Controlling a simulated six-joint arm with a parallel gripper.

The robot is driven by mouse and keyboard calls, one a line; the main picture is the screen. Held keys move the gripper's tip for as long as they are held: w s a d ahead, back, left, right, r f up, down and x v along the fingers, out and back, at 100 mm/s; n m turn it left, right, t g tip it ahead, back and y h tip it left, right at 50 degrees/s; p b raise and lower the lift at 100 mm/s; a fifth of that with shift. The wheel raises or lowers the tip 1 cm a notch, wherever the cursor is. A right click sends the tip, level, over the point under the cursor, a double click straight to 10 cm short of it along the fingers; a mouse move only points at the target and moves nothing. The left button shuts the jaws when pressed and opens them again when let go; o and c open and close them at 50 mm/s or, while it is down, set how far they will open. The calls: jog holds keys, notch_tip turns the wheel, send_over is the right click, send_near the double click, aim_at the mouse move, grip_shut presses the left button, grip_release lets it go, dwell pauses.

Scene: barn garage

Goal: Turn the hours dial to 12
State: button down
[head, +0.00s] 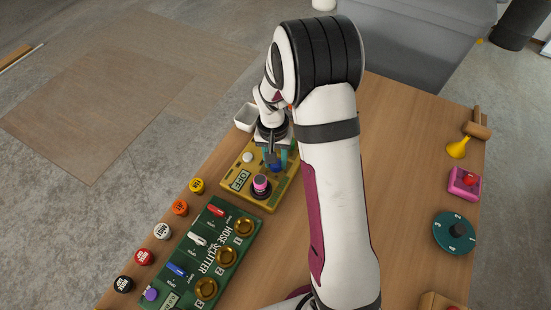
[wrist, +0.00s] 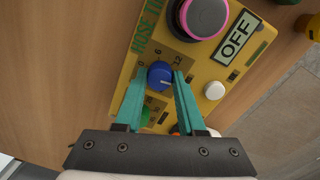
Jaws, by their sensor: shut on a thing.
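The yellow hose timer panel (head: 228,193) lies on the table and also shows in the wrist view (wrist: 228,22). Its blue dial (wrist: 160,75) has printed marks around it, 6 and 12 among them. My gripper (wrist: 159,82) is shut on the blue dial, one teal finger on each side. In the head view my gripper (head: 277,156) covers the panel's far right part, and a bit of blue shows below it. A pale line shows on the dial, but I cannot tell exactly which mark it points to. The panel's display (wrist: 238,40) reads OFF.
The panel carries a pink and black knob (wrist: 204,16), a white button (wrist: 214,90) and a green part (wrist: 147,115) partly hidden by a finger. The green hose splitter board (head: 222,255) lies nearby. Several round caps line the table's left edge. My arm crosses mid-table.

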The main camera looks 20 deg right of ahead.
jog(key=n, duration=0.5)
jog(key=shift+n, duration=2.4)
jog(key=c, duration=0.5)
grip_release()
notch_tip(320, 180, up, 16)
jog(key=shift+s+a, duration=0.2)
jog(key=shift+a, duration=0.05)
jog(key=shift+f, duration=0.1)
